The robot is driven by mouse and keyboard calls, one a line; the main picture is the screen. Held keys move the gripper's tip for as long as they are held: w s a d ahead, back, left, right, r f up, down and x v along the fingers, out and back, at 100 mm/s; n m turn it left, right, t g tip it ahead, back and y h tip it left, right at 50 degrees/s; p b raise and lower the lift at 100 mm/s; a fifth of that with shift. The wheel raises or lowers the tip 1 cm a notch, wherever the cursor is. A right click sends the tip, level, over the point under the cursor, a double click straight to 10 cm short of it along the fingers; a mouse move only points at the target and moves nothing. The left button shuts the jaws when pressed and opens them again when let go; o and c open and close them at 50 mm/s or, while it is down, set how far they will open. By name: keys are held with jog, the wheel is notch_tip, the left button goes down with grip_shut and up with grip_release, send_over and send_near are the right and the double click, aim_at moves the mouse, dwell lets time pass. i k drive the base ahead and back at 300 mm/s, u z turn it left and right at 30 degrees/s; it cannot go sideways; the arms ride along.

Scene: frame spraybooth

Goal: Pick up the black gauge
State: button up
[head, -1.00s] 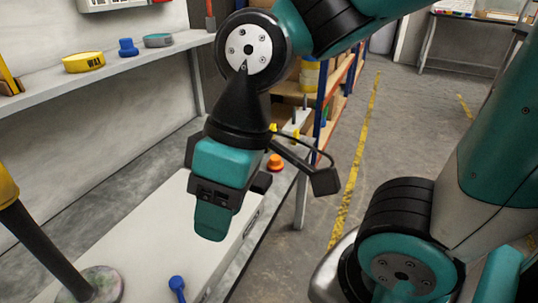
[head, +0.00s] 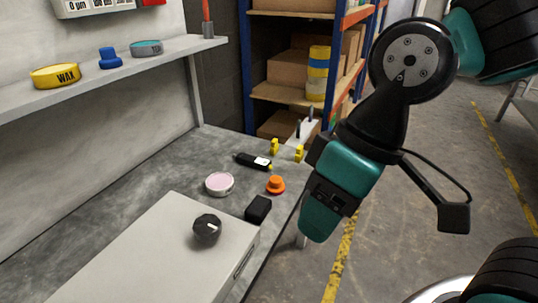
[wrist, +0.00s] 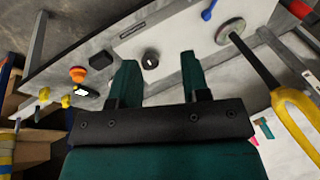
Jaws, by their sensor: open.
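The black gauge (head: 253,161) lies flat on the grey bench top in the head view. It is a slim black device with a small white display and a yellow tip. It also shows at the left of the wrist view (wrist: 86,90), outside my jaws. My gripper (head: 319,226) is open and empty, in the air to the right of the gauge in the head view. In the wrist view its two fingers (wrist: 160,74) stand apart with nothing between them.
Around the gauge are a pink disc (head: 219,184), an orange knob (head: 275,185), yellow pieces (head: 299,154) and a black block (head: 258,209). A black knob (head: 207,228) sits on the white box (head: 140,262). A shelf (head: 170,51) runs above the bench's left side.

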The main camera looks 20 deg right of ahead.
aim_at(253, 161)
jog(key=i, duration=0.4)
jog(key=z, duration=1.6)
jog(key=i, duration=1.2)
jog(key=u, duration=3.05)
